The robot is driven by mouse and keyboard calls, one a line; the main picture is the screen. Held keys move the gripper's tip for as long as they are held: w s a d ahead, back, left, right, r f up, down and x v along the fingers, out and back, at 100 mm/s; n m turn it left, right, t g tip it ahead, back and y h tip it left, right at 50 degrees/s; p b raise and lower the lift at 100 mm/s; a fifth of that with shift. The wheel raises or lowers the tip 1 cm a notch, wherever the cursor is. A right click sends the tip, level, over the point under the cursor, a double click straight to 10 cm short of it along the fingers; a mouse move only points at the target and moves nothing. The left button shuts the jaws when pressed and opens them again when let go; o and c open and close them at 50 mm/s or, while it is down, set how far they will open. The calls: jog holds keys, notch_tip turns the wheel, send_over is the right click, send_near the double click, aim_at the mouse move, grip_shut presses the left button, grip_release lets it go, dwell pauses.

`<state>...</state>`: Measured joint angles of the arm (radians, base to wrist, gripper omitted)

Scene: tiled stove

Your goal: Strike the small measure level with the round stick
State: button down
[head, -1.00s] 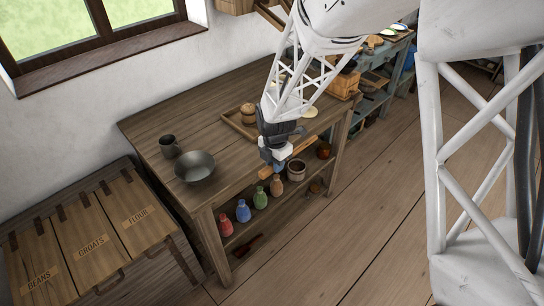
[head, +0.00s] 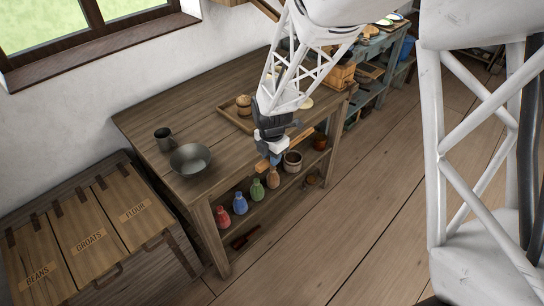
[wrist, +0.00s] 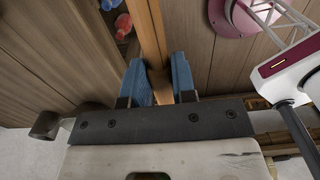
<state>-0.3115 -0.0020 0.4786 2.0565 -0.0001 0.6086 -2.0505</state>
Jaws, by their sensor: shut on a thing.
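My gripper (head: 270,157) is shut on a round wooden stick (head: 300,135), held in front of the table's long front edge. In the wrist view, the blue fingers (wrist: 160,80) close around the stick (wrist: 150,30), which runs up out of the picture. A small dark grey mug (head: 163,140) stands upright at the table's left end, well apart from my gripper; it may be the small measure, but I cannot tell for sure. Its contents are not clear.
A grey bowl (head: 190,160) stands near the table's front left corner. A wooden tray (head: 231,117) lies behind my gripper. Coloured bottles (head: 240,204) and a brown pot (head: 292,161) stand on the shelf below. Lidded bins (head: 88,232) are at left; the tabletop's middle is clear.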

jog(key=w+a+r+n, duration=0.3)
jog(key=w+a+r, duration=0.1)
jog(key=w+a, duration=0.5)
jog(key=w+a+r+n, duration=0.3)
jog(key=w+a, duration=0.6)
jog(key=w, duration=0.1)
jog(key=shift+w+r+n, duration=0.25)
jog(key=shift+r+n, duration=0.05)
jog(key=shift+r, duration=0.1)
jog(key=shift+f, duration=0.2)
jog(key=shift+s+d+f, duration=0.95)
jog(key=shift+d+f, duration=1.25)
jog(key=shift+d, duration=2.35)
jog(key=shift+d+r, duration=0.15)
jog(key=shift+r, duration=1)
jog(key=shift+d+r, duration=0.1)
jog(key=shift+r, duration=1)
jog(key=shift+r, duration=0.15)
jog(key=shift+s+d, duration=0.1)
jog(key=shift+s, duration=0.1)
